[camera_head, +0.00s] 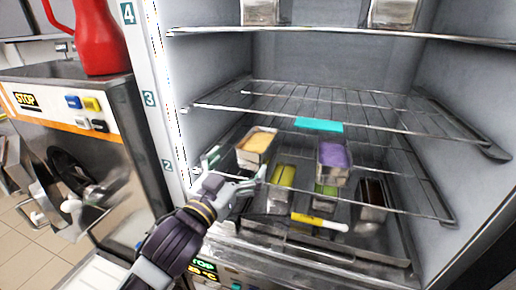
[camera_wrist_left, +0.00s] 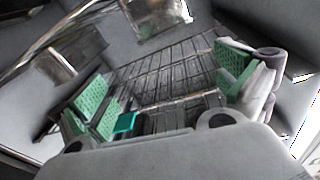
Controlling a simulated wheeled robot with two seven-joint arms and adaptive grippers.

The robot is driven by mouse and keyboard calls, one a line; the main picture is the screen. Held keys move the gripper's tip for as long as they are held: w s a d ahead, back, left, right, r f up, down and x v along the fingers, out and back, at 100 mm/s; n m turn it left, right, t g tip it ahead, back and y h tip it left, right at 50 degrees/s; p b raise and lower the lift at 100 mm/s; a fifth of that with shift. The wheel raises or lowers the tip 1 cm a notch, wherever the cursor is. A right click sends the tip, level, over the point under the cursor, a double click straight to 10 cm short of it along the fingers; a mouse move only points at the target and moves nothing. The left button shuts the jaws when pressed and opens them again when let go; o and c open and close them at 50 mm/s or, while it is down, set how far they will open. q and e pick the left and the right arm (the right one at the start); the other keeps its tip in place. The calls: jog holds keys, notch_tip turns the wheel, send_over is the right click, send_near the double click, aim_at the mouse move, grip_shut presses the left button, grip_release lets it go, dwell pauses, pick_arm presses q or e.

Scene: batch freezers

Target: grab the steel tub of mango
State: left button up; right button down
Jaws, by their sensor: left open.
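A steel tub with orange-yellow content (camera_head: 257,143), which looks like the mango, stands upright at the left front of the wire shelf marked 2 in the head view. A tub with brighter yellow content (camera_head: 283,176) sits lower, right of it. My left gripper (camera_head: 237,167) is open and empty, just in front of and below the orange-yellow tub, with its green-padded fingers spread. Whether it touches the tub I cannot tell. In the left wrist view the open fingers (camera_wrist_left: 167,92) frame wire shelf bars, and I cannot make out the orange-yellow tub there.
A purple tub (camera_head: 334,158) stands right of the orange-yellow one. Green (camera_head: 326,195) and dark brown (camera_head: 373,198) tubs sit lower. A teal tag (camera_head: 319,125) hangs on the wire shelf above (camera_head: 370,113), which is empty. A yellow-and-white marker-like item (camera_head: 319,222) lies at the front.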

aim_at(249, 152)
pick_arm(q)
jog(key=shift+w+a+f+n+y, duration=0.15)
jog(key=shift+a+f+n+y, duration=0.2)
jog(key=shift+f+n, duration=0.2)
jog(key=shift+w+a+f+n+y, duration=0.1)
jog(key=shift+a+f+n+y, duration=0.1)
jog(key=shift+f+n+y, duration=0.35)
jog(key=shift+r, duration=0.2)
jog(key=shift+p+x, duration=0.8)
jog(key=shift+x, duration=3.5)
jog(key=shift+d+f, duration=0.15)
